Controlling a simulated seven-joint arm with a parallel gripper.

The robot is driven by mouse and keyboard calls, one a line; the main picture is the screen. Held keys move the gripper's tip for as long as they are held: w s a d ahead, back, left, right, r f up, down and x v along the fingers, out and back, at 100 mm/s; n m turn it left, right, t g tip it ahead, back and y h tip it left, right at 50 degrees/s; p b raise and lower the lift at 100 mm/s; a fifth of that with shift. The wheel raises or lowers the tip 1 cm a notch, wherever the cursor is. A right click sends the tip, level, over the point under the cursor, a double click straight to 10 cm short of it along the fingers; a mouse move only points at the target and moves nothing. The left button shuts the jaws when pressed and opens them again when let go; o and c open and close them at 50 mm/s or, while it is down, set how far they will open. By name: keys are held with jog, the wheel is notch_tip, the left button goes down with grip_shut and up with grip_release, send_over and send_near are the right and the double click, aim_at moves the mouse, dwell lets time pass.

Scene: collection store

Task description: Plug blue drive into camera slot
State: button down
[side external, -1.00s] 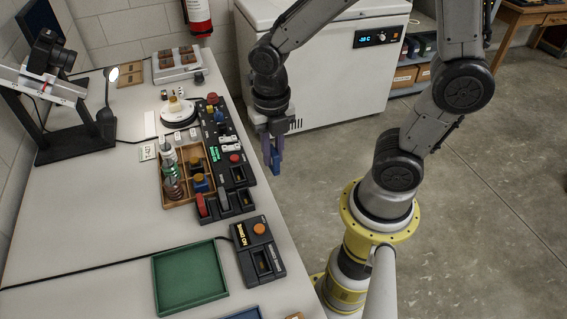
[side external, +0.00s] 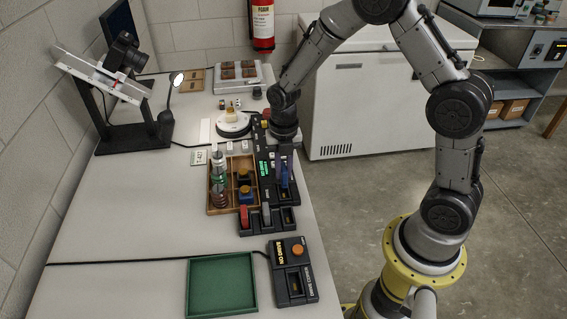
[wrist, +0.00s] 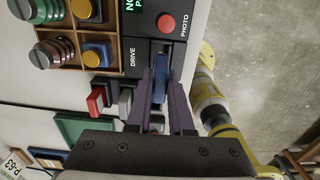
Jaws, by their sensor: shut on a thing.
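My gripper (wrist: 162,105) is shut on the blue drive (wrist: 158,90), which stands between its two purple fingers. In the side view the gripper (side external: 285,163) points down over the right part of the long black console (side external: 265,190), with the blue drive (side external: 284,179) below it. In the wrist view, the slot (wrist: 162,48) beside the word DRIVE lies just beyond the fingertips, under the red PHOTO button (wrist: 166,23).
A black rack holds a red drive (side external: 244,214) and a grey drive (side external: 266,210); its right bay looks empty. A wooden tray (side external: 210,208) of jars stands left of the console. A black box with an orange button (side external: 297,250) and a green tray (side external: 190,290) are nearer.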

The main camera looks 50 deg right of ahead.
aim_at(284, 182)
jog(key=shift+f, duration=1.95)
jog(key=shift+f, duration=0.6)
jog(key=c, duration=1.1)
grip_release()
jog(key=shift+r, duration=0.15)
jog(key=shift+r, duration=5.4)
